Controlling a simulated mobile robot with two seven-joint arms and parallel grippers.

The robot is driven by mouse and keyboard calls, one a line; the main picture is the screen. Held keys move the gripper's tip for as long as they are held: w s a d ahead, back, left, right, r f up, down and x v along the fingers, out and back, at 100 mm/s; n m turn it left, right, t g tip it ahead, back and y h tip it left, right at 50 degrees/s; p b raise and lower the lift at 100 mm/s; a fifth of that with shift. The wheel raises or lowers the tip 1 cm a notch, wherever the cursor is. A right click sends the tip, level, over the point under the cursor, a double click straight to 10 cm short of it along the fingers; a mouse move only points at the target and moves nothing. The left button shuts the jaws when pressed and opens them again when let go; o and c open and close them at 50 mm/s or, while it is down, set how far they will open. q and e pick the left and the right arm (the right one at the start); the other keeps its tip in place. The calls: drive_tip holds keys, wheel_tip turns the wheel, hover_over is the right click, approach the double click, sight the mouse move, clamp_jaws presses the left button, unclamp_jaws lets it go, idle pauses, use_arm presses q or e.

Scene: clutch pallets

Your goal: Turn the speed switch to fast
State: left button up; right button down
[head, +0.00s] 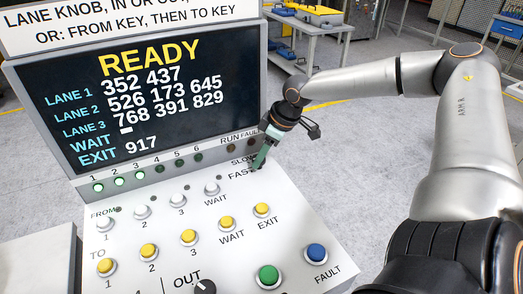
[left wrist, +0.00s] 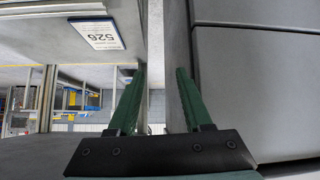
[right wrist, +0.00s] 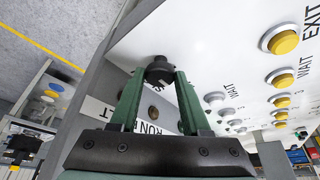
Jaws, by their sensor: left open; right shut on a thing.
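The speed switch is a small black knob (right wrist: 159,72) with a pale mark, on the white panel in the right wrist view. My right gripper (head: 259,160) reaches down to it at the panel's right edge in the head view, where the gripper mostly hides the knob. Its green fingers are closed around the knob. The SLOW and FAST labels (head: 240,175) stand just left of the gripper. The mark's direction is hard to tell. My left gripper (left wrist: 161,85) is open and empty in the left wrist view, away from the panel.
The white control panel (head: 190,245) carries several yellow, white, green and blue buttons (head: 316,252) and a black OUT knob (head: 205,287). Behind it stands a screen (head: 140,100) reading READY.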

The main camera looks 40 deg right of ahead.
drive_tip(key=shift+c, duration=1.9)
unclamp_jaws()
drive_tip(key=shift+r, duration=0.1)
drive_tip(key=v, duration=1.2)
drive_tip(key=shift+s+p, duration=0.2)
drive_tip(key=shift+p, duration=0.15)
drive_tip(key=shift+d, duration=0.15)
